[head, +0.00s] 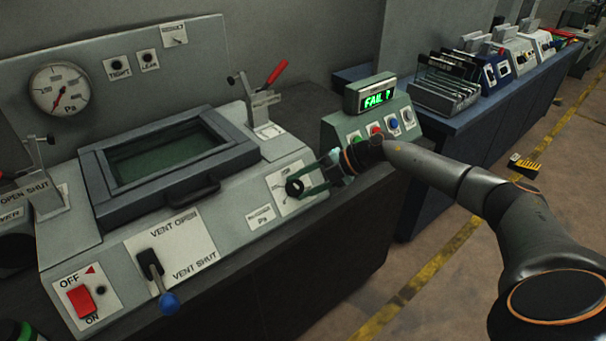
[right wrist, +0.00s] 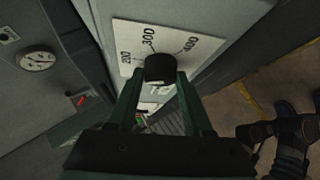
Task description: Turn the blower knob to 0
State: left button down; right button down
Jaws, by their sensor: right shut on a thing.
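A dark round knob (head: 292,188) sits on a white dial plate (head: 281,180) on the front slope of the grey machine. My right gripper (head: 298,186) is shut on this knob, its green fingers on either side of it. In the right wrist view the black knob (right wrist: 160,68) is between the fingertips (right wrist: 160,80); the plate (right wrist: 135,32) shows 200, 300 and 400. The 0 mark and the knob's pointer cannot be made out. A small label (head: 261,217) beside the dial seems to read Pa. My left gripper is not in view.
The machine carries a framed window lid (head: 190,192), a blue-tipped vent lever (head: 153,270), a red OFF/ON switch (head: 80,300) and a pressure gauge (head: 60,90). A display box (head: 370,95) reading FAIL stands behind my right gripper. Open floor lies to the right.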

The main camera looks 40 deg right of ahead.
jog(key=n+p, duration=0.1)
jog(key=r+n+g+h+p, duration=0.1)
jog(key=n+p, duration=0.1)
jog(key=shift+w+a+g, duration=0.1)
jog(key=shift+w+g, duration=0.05)
jog(key=shift+g, duration=0.15)
jog(key=shift+a+f+n+g+h+p, duration=0.1)
jog(key=shift+n+g+h+p, duration=0.35)
jog(key=shift+n+h, duration=0.3)
jog(key=shift+w+n+h, duration=0.1)
jog(key=shift+n+h, duration=0.35)
jog(key=shift+n, duration=0.3)
jog(key=shift+a+n+g+h+p, duration=0.15)
jog(key=shift+n+g+h+p, duration=0.25)
jog(key=shift+n+h, duration=0.45)
jog(key=n+h, duration=0.2)
jog(key=n, duration=0.1)
jog(key=shift+a+g, duration=0.2)
jog(key=shift+g, duration=0.05)
jog(key=n+h, duration=0.1)
jog(key=n+h+b, duration=0.1)
jog(key=n+h, duration=0.1)
jog(key=shift+a+f, duration=0.1)
jog(key=shift+a, duration=0.1)
jog(key=shift+n, duration=0.35)
jog(key=shift+c, duration=1.6)
grip_release()
